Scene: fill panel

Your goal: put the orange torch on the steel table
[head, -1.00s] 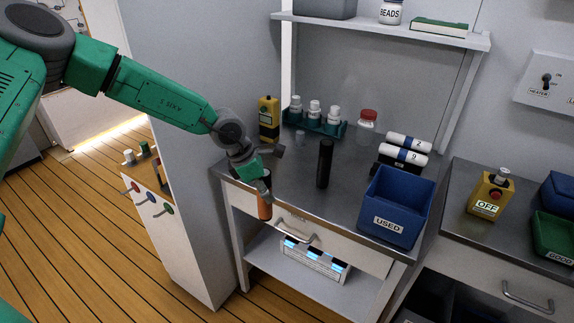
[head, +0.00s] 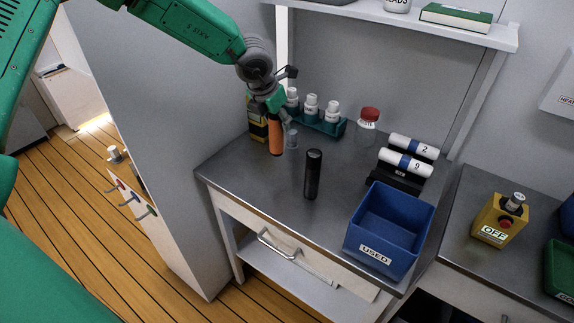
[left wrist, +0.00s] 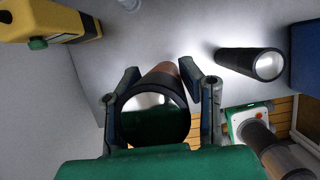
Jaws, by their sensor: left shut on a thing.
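The orange torch (head: 275,135) is upright in my left gripper (head: 275,108), whose fingers are shut around its upper part. In the head view it appears over the back left part of the steel table (head: 255,185); I cannot tell whether its lower end touches the top. In the left wrist view the torch's dark round end (left wrist: 155,118) faces the camera between the two fingers (left wrist: 165,95). A black torch (head: 313,175) stands upright on the table, to the right and nearer, apart from the gripper. My right gripper is not in view.
A blue USED bin (head: 385,255) stands at the table's front right. Behind are white cylinders (head: 405,163), a red-capped jar (head: 368,125), a teal rack of bottles (head: 320,124) and a yellow device (head: 256,120). The table's front left is clear. A shelf (head: 400,22) hangs above.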

